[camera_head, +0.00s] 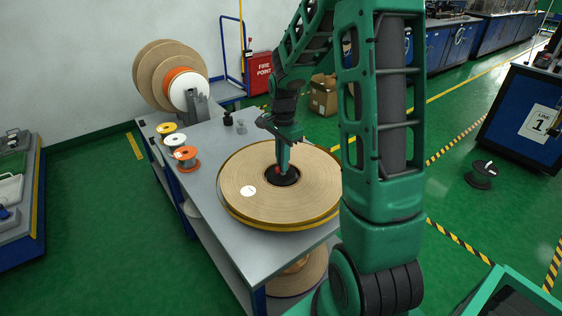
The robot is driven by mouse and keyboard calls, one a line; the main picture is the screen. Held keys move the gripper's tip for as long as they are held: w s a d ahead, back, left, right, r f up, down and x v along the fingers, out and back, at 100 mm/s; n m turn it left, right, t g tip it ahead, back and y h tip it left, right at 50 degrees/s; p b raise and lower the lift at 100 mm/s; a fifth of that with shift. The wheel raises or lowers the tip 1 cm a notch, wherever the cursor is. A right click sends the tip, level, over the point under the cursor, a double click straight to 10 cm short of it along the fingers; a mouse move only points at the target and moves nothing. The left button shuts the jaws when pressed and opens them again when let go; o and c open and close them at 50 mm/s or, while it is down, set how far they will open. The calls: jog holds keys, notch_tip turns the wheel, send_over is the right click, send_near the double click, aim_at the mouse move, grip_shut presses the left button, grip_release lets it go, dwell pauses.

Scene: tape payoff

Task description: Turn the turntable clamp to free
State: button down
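The turntable is on the grey table and carries a large flat tan reel (255,185) with a yellow edge. A dark round hub (291,180) fills the reel's centre, with a small red part (277,171) showing on it; I take this as the clamp, but its setting cannot be read. My gripper (283,172) points straight down at the hub, its tips right at or just above it. The fingers are too small and too much in line to tell whether they are open, shut or touching the clamp. My arm hides the reel's right edge.
On the grey table (215,145) stand small spools in yellow, white and orange (186,158) along the left edge, and small dark items (228,118) at the back. Large reels (160,65) stand upright behind.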

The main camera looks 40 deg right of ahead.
jog(key=shift+w+n, duration=0.1)
jog(key=shift+n, duration=0.2)
jog(key=n, duration=0.5)
jog(key=shift+r, duration=0.1)
jog(key=n, duration=0.5)
jog(key=shift+w+n, duration=0.1)
jog(key=shift+n, duration=0.2)
jog(key=n, duration=0.6)
jog(key=shift+n, duration=0.3)
jog(key=c, duration=1.9)
grip_release()
jog(key=shift+c, duration=0.2)
jog(key=shift+o, duration=0.5)
